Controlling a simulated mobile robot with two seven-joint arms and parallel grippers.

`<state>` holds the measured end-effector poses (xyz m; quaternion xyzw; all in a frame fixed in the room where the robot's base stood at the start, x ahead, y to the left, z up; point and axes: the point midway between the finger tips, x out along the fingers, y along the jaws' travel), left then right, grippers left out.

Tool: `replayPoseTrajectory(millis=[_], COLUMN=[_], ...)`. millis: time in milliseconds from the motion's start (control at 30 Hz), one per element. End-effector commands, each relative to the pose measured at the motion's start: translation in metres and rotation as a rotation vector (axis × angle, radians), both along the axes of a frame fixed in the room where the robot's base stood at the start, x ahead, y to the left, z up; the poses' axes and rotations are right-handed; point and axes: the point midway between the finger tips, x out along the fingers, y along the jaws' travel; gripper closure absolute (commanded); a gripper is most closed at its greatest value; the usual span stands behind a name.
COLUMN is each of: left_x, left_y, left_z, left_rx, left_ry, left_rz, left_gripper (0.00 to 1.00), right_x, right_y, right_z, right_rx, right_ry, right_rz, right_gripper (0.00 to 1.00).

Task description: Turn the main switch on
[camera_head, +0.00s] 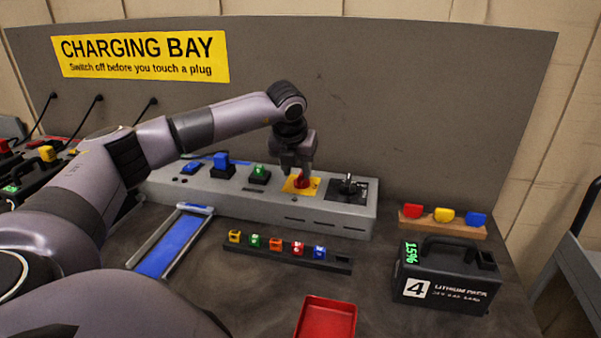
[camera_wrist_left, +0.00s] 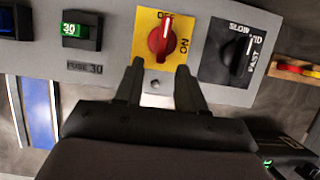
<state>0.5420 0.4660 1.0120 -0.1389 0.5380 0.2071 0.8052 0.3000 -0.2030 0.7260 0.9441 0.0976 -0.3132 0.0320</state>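The main switch is a red rotary knob (camera_wrist_left: 161,40) on a yellow plate (camera_wrist_left: 146,17) marked OFF at the top and ON at the right in the left wrist view. Its white mark points up toward OFF. In the head view the red knob (camera_head: 302,181) sits on the grey sloped console (camera_head: 225,191), directly below my left gripper (camera_head: 299,170). In the left wrist view my left gripper (camera_wrist_left: 160,68) is open, its two fingers apart and empty, just short of the knob. I cannot tell any contact. My right gripper is not in view.
A black SLOW/MID/FAST knob (camera_wrist_left: 240,48) sits close to the right of the switch. A green fuse (camera_wrist_left: 70,30) is to its left. In front lie a fuse rack (camera_head: 290,253), a red tray (camera_head: 326,318) and a battery pack (camera_head: 443,277). A tall grey panel (camera_head: 400,100) stands behind.

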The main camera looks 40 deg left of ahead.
Motion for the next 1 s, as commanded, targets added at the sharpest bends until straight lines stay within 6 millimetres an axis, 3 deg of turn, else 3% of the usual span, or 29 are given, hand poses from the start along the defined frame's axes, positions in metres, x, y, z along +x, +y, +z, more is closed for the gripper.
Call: replayPoseTrajectory(millis=[233, 533, 567, 667, 700, 1000], left_x=[0.009, 0.011, 0.011, 0.011, 0.011, 0.01], left_y=[0.005, 0.006, 0.006, 0.006, 0.006, 0.007], left_z=[-0.027, -0.031, -0.03, -0.03, -0.03, -0.03], left_rx=[0.0, 0.001, 0.001, 0.001, 0.001, 0.001], left_ry=[0.001, 0.001, 0.001, 0.0, 0.0, -0.001], left_rz=[0.0, -0.001, -0.001, 0.0, 0.0, -0.017], left_gripper=[0.61, 0.61, 0.64, 0.96, 1.0, 1.0], right_x=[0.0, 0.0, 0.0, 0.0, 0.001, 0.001], right_y=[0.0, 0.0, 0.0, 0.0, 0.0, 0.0], right_z=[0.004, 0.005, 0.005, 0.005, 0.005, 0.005], right_rx=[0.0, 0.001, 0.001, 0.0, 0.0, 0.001], right_ry=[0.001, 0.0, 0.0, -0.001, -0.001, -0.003], right_rz=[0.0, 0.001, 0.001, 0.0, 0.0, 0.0], right_gripper=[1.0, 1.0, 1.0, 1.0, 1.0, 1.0])
